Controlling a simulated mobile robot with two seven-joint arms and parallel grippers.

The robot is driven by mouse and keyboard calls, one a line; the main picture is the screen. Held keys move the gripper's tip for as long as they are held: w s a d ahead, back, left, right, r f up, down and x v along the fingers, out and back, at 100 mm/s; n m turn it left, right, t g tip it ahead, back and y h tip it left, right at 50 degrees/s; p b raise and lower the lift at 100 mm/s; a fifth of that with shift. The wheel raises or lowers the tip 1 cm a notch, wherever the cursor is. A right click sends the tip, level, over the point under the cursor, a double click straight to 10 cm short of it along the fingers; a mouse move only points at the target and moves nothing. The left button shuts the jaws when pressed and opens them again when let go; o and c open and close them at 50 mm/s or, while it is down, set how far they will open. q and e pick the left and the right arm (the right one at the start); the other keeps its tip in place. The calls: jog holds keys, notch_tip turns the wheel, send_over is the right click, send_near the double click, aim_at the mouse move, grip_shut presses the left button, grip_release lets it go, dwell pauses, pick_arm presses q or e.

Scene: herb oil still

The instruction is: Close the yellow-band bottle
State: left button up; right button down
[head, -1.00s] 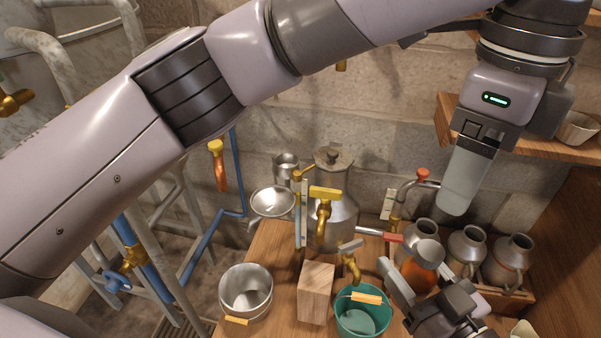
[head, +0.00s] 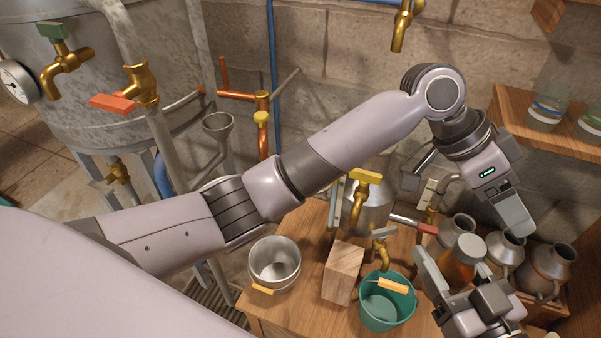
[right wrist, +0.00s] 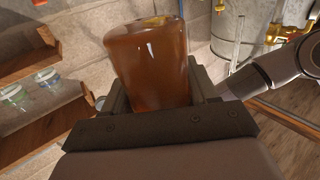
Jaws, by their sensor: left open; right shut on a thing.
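An amber bottle (head: 458,270) is in my right gripper (head: 448,284) at the lower right of the head view. It also fills the top middle of the right wrist view (right wrist: 148,65), between the fingers. A grey round cap-like piece (head: 471,246) shows at the bottle's top; I cannot tell how firmly it sits. A yellow band is not clearly visible. My left gripper (head: 517,222) is open, pointing down to the right of and above the bottle, apart from it, in front of the metal jugs.
Metal jugs (head: 548,268) stand in a wooden crate behind the bottle. A teal bucket (head: 373,309), a wooden block (head: 342,272) and a metal pot (head: 274,263) stand on the table to the left. A shelf (head: 540,135) at the upper right holds banded jars (head: 545,113).

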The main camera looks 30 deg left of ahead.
pick_arm(q)
jog(key=a+f+n+t+y, duration=0.1)
jog(key=a+f+n+t, duration=0.5)
jog(key=f, duration=0.5)
jog(key=a+f+n+t, duration=0.1)
jog(key=a+f+n, duration=0.3)
jog(key=a+f, duration=0.55)
jog(key=s+a+f+t+y, duration=0.1)
jog(key=s+a+f+y, duration=0.2)
jog(key=s+a+f, duration=0.2)
jog(key=s+a+f+n+t+y, duration=0.1)
jog(key=s+a+f+t+y, duration=0.1)
jog(key=s+a+f, duration=0.4)
jog(key=s+a+y, duration=0.1)
jog(key=s+a, duration=0.3)
jog(key=s, duration=0.2)
jog(key=shift+n, duration=0.3)
jog(key=shift+a+f, duration=0.1)
pick_arm(e)
jog(key=shift+r, duration=0.1)
